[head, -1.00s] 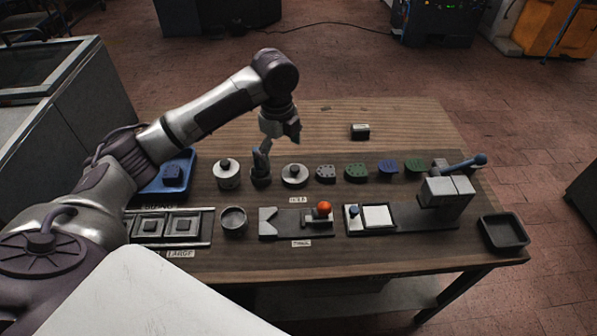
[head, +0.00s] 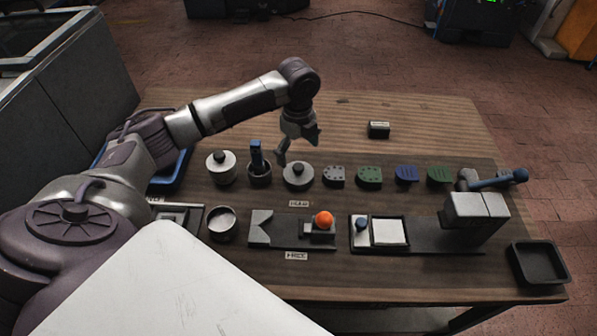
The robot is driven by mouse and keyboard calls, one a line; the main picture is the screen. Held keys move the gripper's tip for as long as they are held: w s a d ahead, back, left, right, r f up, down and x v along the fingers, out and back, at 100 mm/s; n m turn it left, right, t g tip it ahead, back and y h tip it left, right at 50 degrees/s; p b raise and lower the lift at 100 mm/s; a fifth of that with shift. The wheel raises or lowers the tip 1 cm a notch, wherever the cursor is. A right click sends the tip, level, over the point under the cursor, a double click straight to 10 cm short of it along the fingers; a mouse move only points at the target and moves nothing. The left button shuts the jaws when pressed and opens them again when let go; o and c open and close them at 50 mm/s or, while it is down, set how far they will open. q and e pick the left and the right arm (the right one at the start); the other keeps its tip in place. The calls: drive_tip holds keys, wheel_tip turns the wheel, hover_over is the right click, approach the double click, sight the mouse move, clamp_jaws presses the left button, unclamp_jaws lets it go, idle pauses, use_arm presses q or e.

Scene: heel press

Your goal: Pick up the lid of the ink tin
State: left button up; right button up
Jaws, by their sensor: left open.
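Two round pale metal pieces with dark knobs stand in the back row in the head view: a taller lidded tin (head: 221,168) on the left and a low round one (head: 299,179) right of the brush cup. Their labels are not readable, so I cannot tell which is the ink tin's lid. My left gripper (head: 298,148) is open and empty, pointing down just above the low round piece, its fingers apart from the knob. My right gripper is not in view.
A cup with a blue-handled brush (head: 257,158) stands close left of the low piece. Green and blue heel pieces (head: 369,176) lie to the right. In front are an open round tin (head: 222,225), a fixture with an orange ball (head: 324,220), a press (head: 475,215) and a black tray (head: 538,262).

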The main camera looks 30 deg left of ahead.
sight(298, 167)
use_arm(q)
drive_tip(key=shift+w+f, duration=0.1)
drive_tip(key=shift+f, duration=0.55)
drive_tip(key=f, duration=0.3)
drive_tip(key=f+p, duration=0.1)
drive_tip(key=shift+s+d+f, duration=0.15)
drive_tip(key=shift+s+f, duration=0.1)
drive_tip(key=shift+f, duration=0.05)
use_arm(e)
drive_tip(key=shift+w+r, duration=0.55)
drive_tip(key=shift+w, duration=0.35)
use_arm(q)
drive_tip(key=shift+c, duration=1)
drive_tip(key=shift+s, duration=0.1)
drive_tip(key=c, duration=1)
drive_tip(key=shift+s, duration=0.1)
drive_tip(key=shift+c, duration=1)
drive_tip(key=shift+f, duration=0.1)
drive_tip(key=shift+c, duration=0.2)
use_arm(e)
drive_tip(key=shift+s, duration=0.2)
